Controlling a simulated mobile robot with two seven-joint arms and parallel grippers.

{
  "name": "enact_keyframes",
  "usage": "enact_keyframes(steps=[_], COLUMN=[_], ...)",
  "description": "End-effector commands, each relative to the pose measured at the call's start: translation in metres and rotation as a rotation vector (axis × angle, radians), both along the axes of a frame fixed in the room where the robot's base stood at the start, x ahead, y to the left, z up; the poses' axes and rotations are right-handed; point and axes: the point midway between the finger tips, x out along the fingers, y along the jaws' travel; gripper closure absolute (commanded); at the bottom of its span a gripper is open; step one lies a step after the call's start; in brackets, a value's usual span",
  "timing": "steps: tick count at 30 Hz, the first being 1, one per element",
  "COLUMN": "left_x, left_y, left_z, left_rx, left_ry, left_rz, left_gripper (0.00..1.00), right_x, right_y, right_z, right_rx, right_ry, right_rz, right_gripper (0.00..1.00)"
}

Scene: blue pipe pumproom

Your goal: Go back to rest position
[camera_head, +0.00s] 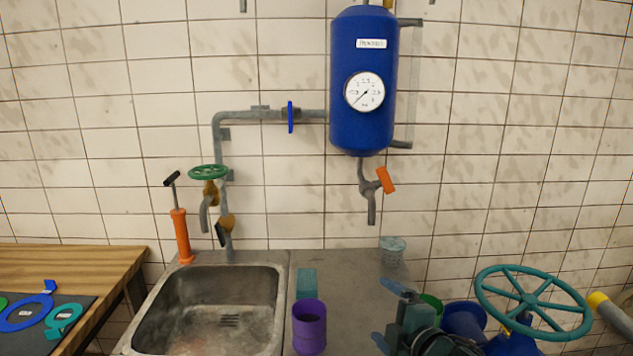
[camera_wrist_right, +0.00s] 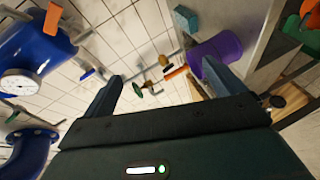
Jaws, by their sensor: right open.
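My right gripper (camera_head: 388,315) is at the lower right of the head view, its two blue-grey fingers spread apart and pointing left over the grey counter. In the right wrist view the right gripper (camera_wrist_right: 162,70) is open, with nothing between its fingers. A purple cup (camera_head: 309,330) stands upright on the counter, to the left of the fingers and apart from them in the head view. The cup (camera_wrist_right: 218,48) also shows in the wrist view, beyond one finger. My left gripper is not in view.
A metal sink (camera_head: 212,310) lies left of the cup, with an orange pump (camera_head: 181,238) behind it. A teal block (camera_head: 307,282) and a mesh cup (camera_head: 393,250) stand on the counter. A teal handwheel (camera_head: 532,303) is close right of my right arm. A blue tank (camera_head: 364,110) hangs above.

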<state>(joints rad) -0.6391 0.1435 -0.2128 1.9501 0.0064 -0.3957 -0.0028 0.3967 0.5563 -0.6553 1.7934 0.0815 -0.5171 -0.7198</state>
Motion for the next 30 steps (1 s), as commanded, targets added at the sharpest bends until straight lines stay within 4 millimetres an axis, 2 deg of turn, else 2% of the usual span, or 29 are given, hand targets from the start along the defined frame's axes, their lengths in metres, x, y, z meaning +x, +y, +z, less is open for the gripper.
enact_keyframes(steps=[1,6,8,12,15,18,21,24,30], left_x=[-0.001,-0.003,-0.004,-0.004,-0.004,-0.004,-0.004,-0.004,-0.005], left_y=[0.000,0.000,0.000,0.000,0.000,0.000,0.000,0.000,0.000], left_z=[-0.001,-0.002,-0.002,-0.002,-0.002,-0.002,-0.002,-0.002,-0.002], left_rx=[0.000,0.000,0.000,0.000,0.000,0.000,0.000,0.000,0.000], left_ry=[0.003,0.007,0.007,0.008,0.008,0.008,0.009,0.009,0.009], left_rz=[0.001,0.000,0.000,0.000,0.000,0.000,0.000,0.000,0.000], left_gripper=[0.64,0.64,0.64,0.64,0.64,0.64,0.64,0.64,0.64], right_x=[-0.019,-0.084,-0.110,-0.173,-0.216,-0.250,-0.272,-0.282,-0.283], right_y=[0.007,0.016,0.015,0.006,-0.004,-0.013,-0.020,-0.023,-0.023], right_z=[-0.028,-0.099,-0.123,-0.172,-0.198,-0.215,-0.225,-0.230,-0.230], right_rx=[0.094,0.418,0.525,0.754,0.883,0.972,1.024,1.046,1.049], right_ry=[0.075,0.305,0.384,0.552,0.641,0.701,0.733,0.746,0.748], right_rz=[-0.018,-0.138,-0.198,-0.371,-0.499,-0.607,-0.677,-0.707,-0.711], right_gripper=[0.05,0.05,0.05,0.05,0.05,0.05,0.05,0.05,0.05])
